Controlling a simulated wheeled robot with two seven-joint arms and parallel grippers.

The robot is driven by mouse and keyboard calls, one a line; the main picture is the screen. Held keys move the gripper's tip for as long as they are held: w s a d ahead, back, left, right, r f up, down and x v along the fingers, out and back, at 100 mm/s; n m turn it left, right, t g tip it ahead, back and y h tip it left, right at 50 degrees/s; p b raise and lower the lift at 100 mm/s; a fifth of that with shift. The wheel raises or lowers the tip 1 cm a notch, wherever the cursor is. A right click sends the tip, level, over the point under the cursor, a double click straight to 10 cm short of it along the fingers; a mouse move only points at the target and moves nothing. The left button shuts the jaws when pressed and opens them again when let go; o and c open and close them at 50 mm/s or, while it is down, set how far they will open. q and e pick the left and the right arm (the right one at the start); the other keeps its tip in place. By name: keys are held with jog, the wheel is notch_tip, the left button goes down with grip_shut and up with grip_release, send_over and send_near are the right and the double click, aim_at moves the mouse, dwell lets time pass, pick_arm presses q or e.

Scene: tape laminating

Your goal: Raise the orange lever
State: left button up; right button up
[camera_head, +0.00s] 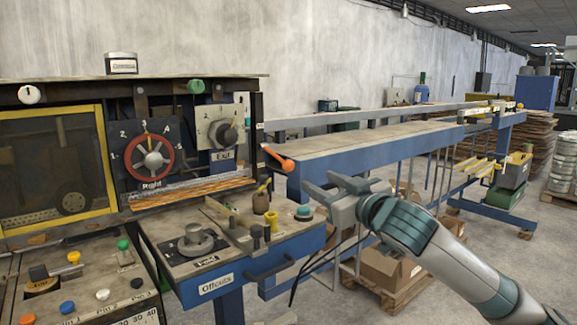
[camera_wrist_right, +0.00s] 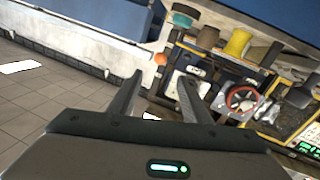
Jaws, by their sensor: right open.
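The orange lever (camera_head: 284,162) sticks out at the right end of the machine panel, its rounded knob lower than its thin end and pointing right. In the right wrist view the orange knob (camera_wrist_right: 160,58) shows just beyond the fingertips, seen between them. My right gripper (camera_head: 318,187) is open and empty, below and to the right of the lever in the head view, apart from it. It also shows in the wrist view (camera_wrist_right: 161,80) with its two fingers spread. My left gripper is not in view.
A blue-sided conveyor table (camera_head: 370,146) runs behind the lever. A control shelf (camera_head: 240,258) with knobs and handles stands left of the gripper. A red dial wheel (camera_head: 150,157) sits on the panel. Cardboard boxes (camera_head: 390,268) lie on a pallet below my right arm.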

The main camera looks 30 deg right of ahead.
aim_at(291, 166)
jog(key=w+p, duration=0.1)
jog(key=w, duration=0.3)
jog(key=w+d+p, duration=0.1)
jog(key=w, duration=0.3)
jog(key=w+p, duration=0.2)
jog(key=w, duration=0.3)
jog(key=shift+w+d+r, duration=0.1)
jog(key=shift+d+r, duration=0.05)
jog(key=shift+d, duration=0.15)
jog(key=shift+w+d, duration=0.1)
jog(key=shift+w, duration=1)
jog(key=shift+w+p, duration=0.3)
jog(key=shift+w, duration=0.3)
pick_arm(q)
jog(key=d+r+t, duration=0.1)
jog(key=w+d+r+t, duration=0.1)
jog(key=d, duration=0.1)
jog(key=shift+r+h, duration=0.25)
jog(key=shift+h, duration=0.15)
pick_arm(e)
jog(key=shift+d, duration=0.1)
grip_shut()
